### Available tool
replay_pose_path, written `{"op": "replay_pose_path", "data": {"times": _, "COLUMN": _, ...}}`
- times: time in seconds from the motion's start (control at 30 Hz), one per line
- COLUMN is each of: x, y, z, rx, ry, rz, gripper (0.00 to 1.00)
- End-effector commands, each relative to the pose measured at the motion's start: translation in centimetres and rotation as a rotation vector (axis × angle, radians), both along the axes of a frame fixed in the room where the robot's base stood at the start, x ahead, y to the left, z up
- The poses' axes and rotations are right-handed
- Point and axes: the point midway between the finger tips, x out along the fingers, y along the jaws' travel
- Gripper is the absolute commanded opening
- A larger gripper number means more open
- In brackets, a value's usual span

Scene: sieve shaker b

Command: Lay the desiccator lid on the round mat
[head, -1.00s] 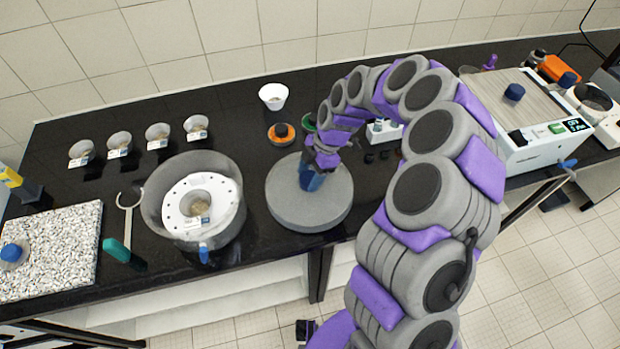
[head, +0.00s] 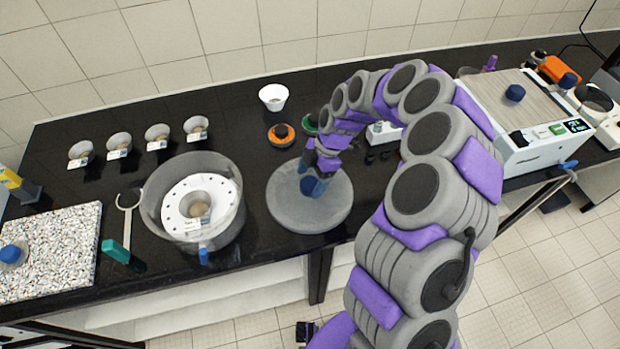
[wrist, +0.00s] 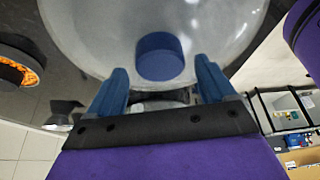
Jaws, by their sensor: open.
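The desiccator lid (head: 285,202) is a clear, greyish dome with a blue knob (head: 309,187). It lies over the round grey mat (head: 310,229), knob up, and looks about level; its rim is hard to separate from the mat in the head view. In the wrist view, the lid (wrist: 95,30) fills the top, with its knob (wrist: 160,56) centred. My gripper (head: 315,180) is open just by the knob. In the wrist view, the blue fingers of my gripper (wrist: 160,70) stand apart on either side of the knob, with gaps to both.
The desiccator bowl (head: 150,205) with a white perforated plate and a small dish stands left of the mat. An orange-ringed item (head: 281,138) and a white bowl (head: 272,98) are behind. A speckled slab (head: 60,250) is far left, a white machine (head: 530,150) right.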

Motion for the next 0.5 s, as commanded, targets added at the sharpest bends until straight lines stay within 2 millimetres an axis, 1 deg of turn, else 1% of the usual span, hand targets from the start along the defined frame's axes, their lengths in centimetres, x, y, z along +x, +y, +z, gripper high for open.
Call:
{"op": "replay_pose_path", "data": {"times": 0.3, "x": 1.1, "y": -2.1, "z": 5.9, "rx": 0.0, "ry": -0.002, "rz": -0.001, "gripper": 0.83}}
{"op": "replay_pose_path", "data": {"times": 0.4, "x": 1.5, "y": -2.7, "z": 7.5, "rx": 0.0, "ry": -0.004, "rz": -0.002, "gripper": 0.83}}
{"op": "replay_pose_path", "data": {"times": 0.5, "x": 1.6, "y": -3.2, "z": 8.8, "rx": 0.0, "ry": 0.0, "rz": 0.0, "gripper": 0.83}}
